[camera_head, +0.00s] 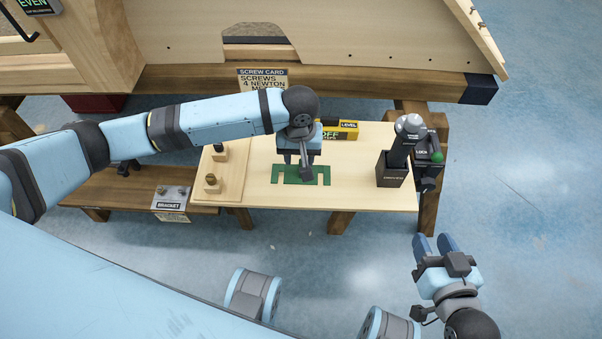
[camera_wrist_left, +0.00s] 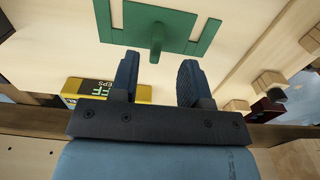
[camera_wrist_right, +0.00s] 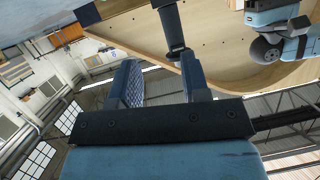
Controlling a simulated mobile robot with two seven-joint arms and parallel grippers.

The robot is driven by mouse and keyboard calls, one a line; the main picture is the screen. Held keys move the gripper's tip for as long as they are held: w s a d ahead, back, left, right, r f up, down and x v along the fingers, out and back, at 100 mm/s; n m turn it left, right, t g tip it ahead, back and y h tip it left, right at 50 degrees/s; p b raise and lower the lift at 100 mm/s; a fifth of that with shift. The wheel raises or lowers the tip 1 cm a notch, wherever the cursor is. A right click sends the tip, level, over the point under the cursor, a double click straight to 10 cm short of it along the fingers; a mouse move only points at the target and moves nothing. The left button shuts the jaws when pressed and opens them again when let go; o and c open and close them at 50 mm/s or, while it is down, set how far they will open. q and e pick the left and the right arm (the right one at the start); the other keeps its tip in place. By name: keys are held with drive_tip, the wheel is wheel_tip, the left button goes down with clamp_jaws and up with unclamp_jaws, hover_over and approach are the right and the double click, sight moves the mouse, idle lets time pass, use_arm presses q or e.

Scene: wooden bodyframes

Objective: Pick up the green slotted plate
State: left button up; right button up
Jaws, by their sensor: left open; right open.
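The green slotted plate (camera_head: 290,175) lies flat on the pale wooden table top, partly hidden by my left gripper in the head view. In the left wrist view the plate (camera_wrist_left: 185,25) has an upright green knob (camera_wrist_left: 157,40) near its middle. My left gripper (camera_head: 305,170) is above the plate. In the left wrist view its open fingers (camera_wrist_left: 158,78) point toward the plate with the knob between and just beyond their tips; nothing is held. My right gripper (camera_head: 434,243) is open and empty, off the table's front right, with its fingers (camera_wrist_right: 160,75) also in the right wrist view.
A dark holder (camera_head: 391,170) with a grey tool stands at the table's right end, beside a black device with a green knob (camera_head: 437,157). A yellow level (camera_head: 340,131) lies behind the plate. Wooden pegs (camera_head: 212,181) stand left. A bracket box (camera_head: 170,198) sits on a lower shelf.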

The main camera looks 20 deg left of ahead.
sight(292, 176)
use_arm(q)
drive_tip(key=shift+f+b, duration=0.3)
drive_tip(key=shift+f, duration=0.35)
wheel_tip(292, 176, down, 4)
drive_tip(key=shift+w+d+r+b, duration=0.15)
drive_tip(key=shift+r+b, duration=0.05)
drive_tip(key=shift+b, duration=0.75)
drive_tip(key=shift+f, duration=0.3)
clamp_jaws()
use_arm(e)
drive_tip(key=r, duration=0.1)
drive_tip(key=a+r+t+y, duration=0.1)
drive_tip(key=r, duration=0.1)
drive_tip(key=w+a+r+t, duration=0.1)
drive_tip(key=r, duration=0.1)
drive_tip(key=shift+w+a+y, duration=0.1)
drive_tip(key=shift+a+y, duration=0.05)
drive_tip(key=shift+y, duration=0.15)
